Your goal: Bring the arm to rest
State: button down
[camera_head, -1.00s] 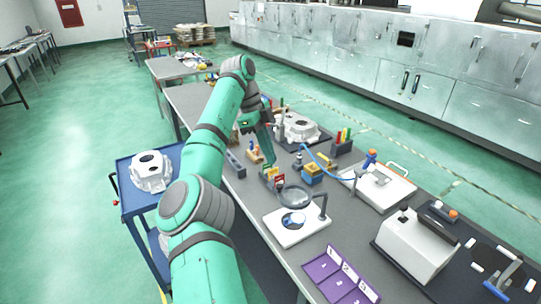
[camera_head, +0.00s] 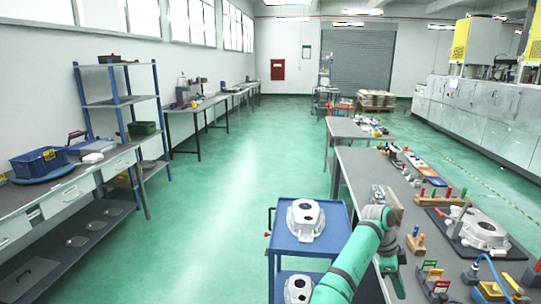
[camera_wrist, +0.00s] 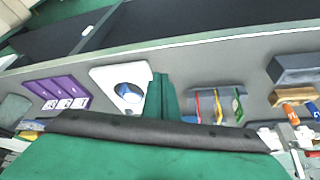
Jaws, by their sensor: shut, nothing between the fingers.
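My gripper (camera_wrist: 162,97) shows in the wrist view as narrow green fingers, shut and empty, above the grey workbench. A white stand with a round blue-and-white centre (camera_wrist: 127,90) lies to its left in that view, and a holder with coloured cards (camera_wrist: 218,98) to its right. In the head view my green arm (camera_head: 358,252) rises from the bottom edge, bends at its elbow and points down over the near edge of the workbench (camera_head: 372,167). The fingertips cannot be made out in the head view.
A blue cart (camera_head: 283,242) with a white casting (camera_head: 305,219) stands left of my arm. Another casting (camera_head: 481,229) sits on a dark mat on the bench. A purple tray (camera_wrist: 57,93) lies on the bench. Shelving (camera_head: 118,101) stands far left; the green floor (camera_head: 215,200) between is open.

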jog(key=w+a+f+n+t+h, duration=0.15)
jog(key=a+f+n, duration=0.3)
jog(key=f, duration=0.85)
jog(key=s+d+f+n+t+h, duration=0.2)
jog(key=s+f+n+t, duration=0.3)
jog(key=f, duration=0.7)
jog(key=s+a+f+n+t, duration=0.2)
jog(key=s+a+f+n, duration=0.15)
jog(key=s, duration=0.35)
jog(key=s+a+f+n+t, duration=0.1)
jog(key=s+a+f+n, duration=0.3)
jog(key=s, duration=0.4)
jog(key=s+a+r+n+t+y, duration=0.3)
jog(key=s+a, duration=0.6)
jog(key=s+a+r+n+t+y, duration=0.2)
jog(key=s+a, duration=0.7)
jog(key=a, duration=0.1)
jog(key=s+a+r+t+y, duration=0.1)
jog(key=s+a+r, duration=0.4)
jog(key=r, duration=0.4)
jog(key=s+a+r+n+t+y, duration=0.1)
jog(key=s+a+r+t+y, duration=0.1)
jog(key=s+a+r, duration=0.4)
notch_tip(320, 180, up, 3)
jog(key=shift+s+r, duration=0.2)
jog(key=shift+s, duration=0.6)
